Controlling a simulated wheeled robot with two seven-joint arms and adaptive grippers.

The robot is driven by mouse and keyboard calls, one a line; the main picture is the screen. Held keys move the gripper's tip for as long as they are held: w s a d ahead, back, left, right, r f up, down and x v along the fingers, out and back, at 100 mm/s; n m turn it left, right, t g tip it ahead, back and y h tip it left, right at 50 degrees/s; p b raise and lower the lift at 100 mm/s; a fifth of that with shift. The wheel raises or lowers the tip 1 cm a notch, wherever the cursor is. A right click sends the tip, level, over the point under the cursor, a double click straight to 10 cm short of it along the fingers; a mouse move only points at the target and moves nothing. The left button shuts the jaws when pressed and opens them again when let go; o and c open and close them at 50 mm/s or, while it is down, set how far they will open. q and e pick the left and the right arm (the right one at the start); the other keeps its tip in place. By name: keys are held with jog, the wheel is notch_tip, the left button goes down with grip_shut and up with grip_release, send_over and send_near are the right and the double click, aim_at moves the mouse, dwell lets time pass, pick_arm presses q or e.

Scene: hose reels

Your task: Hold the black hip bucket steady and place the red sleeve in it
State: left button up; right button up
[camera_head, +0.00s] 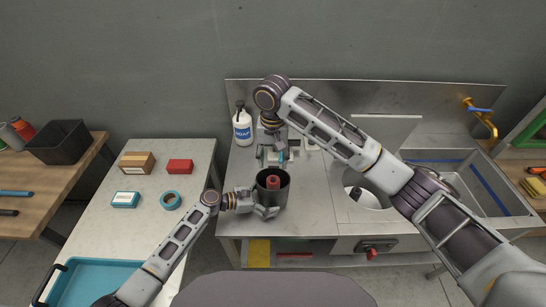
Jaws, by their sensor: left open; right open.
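The black hip bucket (262,193) stands upright on the steel counter, near its left front part. The red sleeve (273,182) is inside the bucket, its top showing within the rim. My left gripper (266,210) is open at the bucket's lower front side; whether its fingers touch the wall I cannot tell. My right gripper (276,160) is open and empty, pointing down just behind and above the bucket. The sleeve's lower part is hidden by the bucket.
A white soap bottle (242,128) stands behind to the left. A sink (478,190) and an orange tap (484,118) are at right. The left table (150,225) holds small boxes, blue tape (170,200) and a blue tray (95,285). Clear counter lies right of the bucket.

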pick_arm(q)
jog(key=shift+a, duration=0.15)
jog(key=v, duration=1.1)
jog(key=shift+s+a+r, duration=0.1)
jog(key=shift+a, duration=0.25)
jog(key=shift+s, duration=0.1)
dwell(0.5)
